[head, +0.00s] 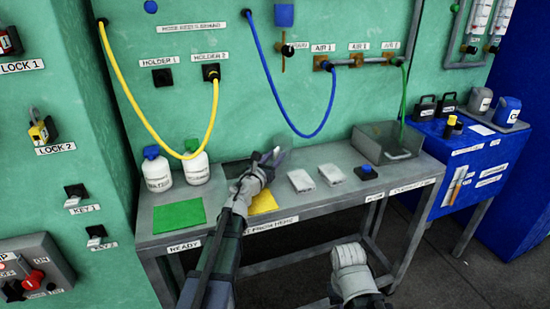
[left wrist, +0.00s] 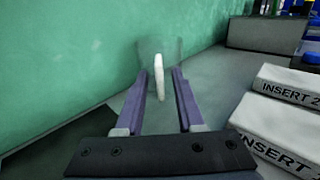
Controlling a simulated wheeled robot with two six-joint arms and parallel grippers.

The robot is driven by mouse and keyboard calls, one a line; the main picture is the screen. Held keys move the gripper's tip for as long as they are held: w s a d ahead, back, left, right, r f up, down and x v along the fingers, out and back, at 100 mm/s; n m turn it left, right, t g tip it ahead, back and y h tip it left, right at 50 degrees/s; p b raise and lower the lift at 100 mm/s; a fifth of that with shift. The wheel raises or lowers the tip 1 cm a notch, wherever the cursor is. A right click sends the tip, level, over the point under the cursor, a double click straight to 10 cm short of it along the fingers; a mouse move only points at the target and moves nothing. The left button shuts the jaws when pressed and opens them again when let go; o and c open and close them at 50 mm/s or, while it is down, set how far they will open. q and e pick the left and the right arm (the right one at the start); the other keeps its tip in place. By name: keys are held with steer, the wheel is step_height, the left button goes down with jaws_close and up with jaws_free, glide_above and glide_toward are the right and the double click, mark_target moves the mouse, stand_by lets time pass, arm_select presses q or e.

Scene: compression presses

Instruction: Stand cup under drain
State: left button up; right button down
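A clear cup (left wrist: 178,50) with a white upright handle (left wrist: 158,76) stands on the bench by the green wall in the left wrist view. In the head view the cup is faint beside my left fingertips. My left gripper (head: 270,157) is open; its two purple fingers (left wrist: 160,90) reach to either side of the handle, with gaps on both sides. A brass drain pipe (head: 283,62) hangs under a blue bowl (head: 284,15) on the wall, above the cup; its label is blurred. My right gripper (head: 349,257) is low in front of the bench, fingers unclear.
The grey bench (head: 225,205) carries two white insert blocks (head: 301,180) (head: 331,174), a blue-topped block (head: 366,172), a green mat (head: 179,216), a yellow mat (head: 263,202), two bottles (head: 157,171) and a grey tray (head: 385,155). A blue hose (head: 292,125) loops above the left gripper.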

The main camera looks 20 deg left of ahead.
arm_select(q)
steer(key=shift+r+p, duration=0.25)
steer(key=shift+p, duration=0.05)
steer(key=s, duration=0.4)
steer(key=s+a, duration=0.1)
steer(key=s, duration=0.3)
steer(key=s+a, duration=0.1)
steer(key=s, duration=0.3)
steer(key=shift+a+f, duration=0.1)
steer(key=shift+a, duration=0.05)
steer(key=shift+o, duration=0.3)
steer(key=shift+w, duration=0.1)
stand_by(1.5)
